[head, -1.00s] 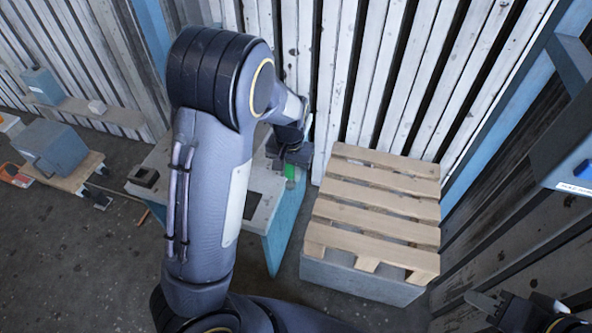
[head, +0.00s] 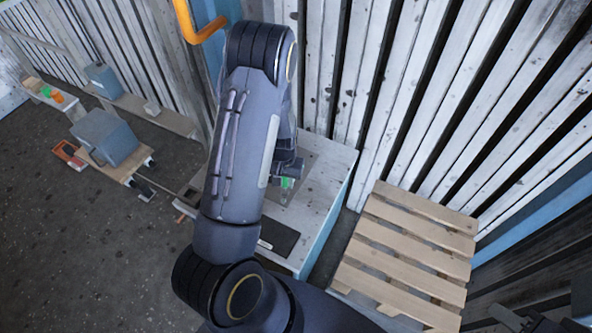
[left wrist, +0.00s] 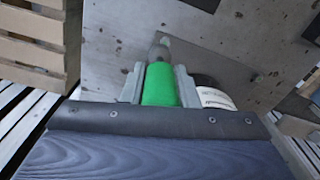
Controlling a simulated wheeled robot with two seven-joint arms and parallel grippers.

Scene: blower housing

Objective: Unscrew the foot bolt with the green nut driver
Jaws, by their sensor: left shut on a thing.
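The green nut driver (head: 287,183) is in my left gripper (head: 284,170), above the pale worktable (head: 318,205); my left arm hides most of this area. In the left wrist view, the green handle (left wrist: 160,85) sits between both fingers of the left gripper (left wrist: 160,88), which are shut on it. Its grey shaft (left wrist: 160,48) points away over the grey surface. A dark round part with a white label (left wrist: 214,97) shows just right of the right finger. I cannot make out the foot bolt. My right gripper (head: 515,318) is partly in view at the bottom right, its jaws unclear.
A wooden pallet (head: 410,250) stands right of the worktable. A slatted wall (head: 400,100) rises close behind both. A grey box (head: 106,137) sits on a wheeled wooden board at the left. A bench with small green and orange items (head: 50,94) is far left. Dark floor is open at lower left.

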